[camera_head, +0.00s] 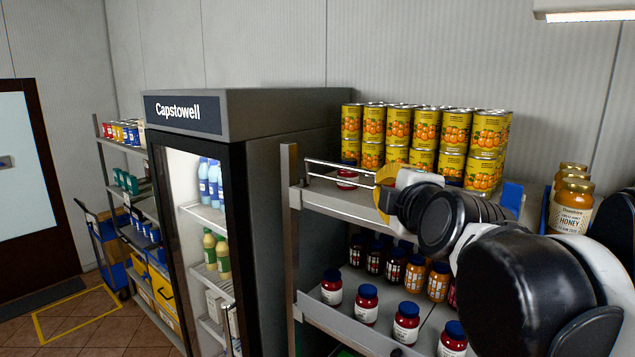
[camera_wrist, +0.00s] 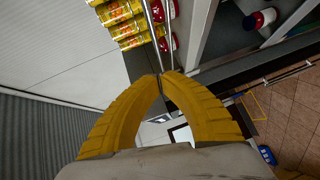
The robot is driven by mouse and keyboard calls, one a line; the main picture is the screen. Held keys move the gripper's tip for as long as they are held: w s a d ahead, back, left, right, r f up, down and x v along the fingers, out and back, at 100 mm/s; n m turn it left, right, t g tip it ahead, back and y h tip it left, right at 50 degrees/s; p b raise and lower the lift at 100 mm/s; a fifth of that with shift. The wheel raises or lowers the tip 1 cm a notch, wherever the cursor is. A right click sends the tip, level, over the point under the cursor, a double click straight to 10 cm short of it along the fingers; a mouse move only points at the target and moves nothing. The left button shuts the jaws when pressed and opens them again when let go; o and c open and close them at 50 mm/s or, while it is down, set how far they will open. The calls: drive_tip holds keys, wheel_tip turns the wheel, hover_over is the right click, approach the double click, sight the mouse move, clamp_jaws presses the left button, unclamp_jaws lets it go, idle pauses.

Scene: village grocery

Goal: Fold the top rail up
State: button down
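The top rail (camera_head: 335,168) is a pair of thin metal wires along the front of the top shelf (camera_head: 338,202), a little above the shelf's front edge. In the wrist view the rail (camera_wrist: 152,32) runs down to my fingertips. My gripper (camera_wrist: 163,74) has two yellow curved fingers whose tips come together on the rail wires. In the head view my gripper (camera_head: 380,192) is at the rail, right of its left end. My arm hides the rail's right part.
Yellow cans (camera_head: 425,130) stand stacked behind the rail, with a red jar (camera_head: 347,176) close behind it. Honey jars (camera_head: 572,205) stand at right. Blue-lidded jars (camera_head: 366,304) fill the lower shelf. A drinks fridge (camera_head: 285,140) stands close at left.

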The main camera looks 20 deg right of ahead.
wheel_tip(320, 180, down, 5)
drive_tip(key=w+d+n+t+h+b, duration=0.1)
drive_tip(key=w+d+n+t, duration=0.1)
drive_tip(key=n+t+p, duration=0.1)
drive_tip(key=n+t, duration=0.1)
approach(368, 171)
drive_tip(key=w+a, duration=0.2)
drive_tip(key=w, duration=0.1)
drive_tip(key=w+d, duration=0.1)
drive_tip(key=w+d+r+p, duration=0.1)
drive_tip(key=d, duration=0.1)
drive_tip(key=shift+w+d+r, duration=0.15)
drive_tip(key=shift+w+d, duration=0.1)
drive_tip(key=shift+d, duration=0.05)
drive_tip(key=shift+s+r, duration=0.1)
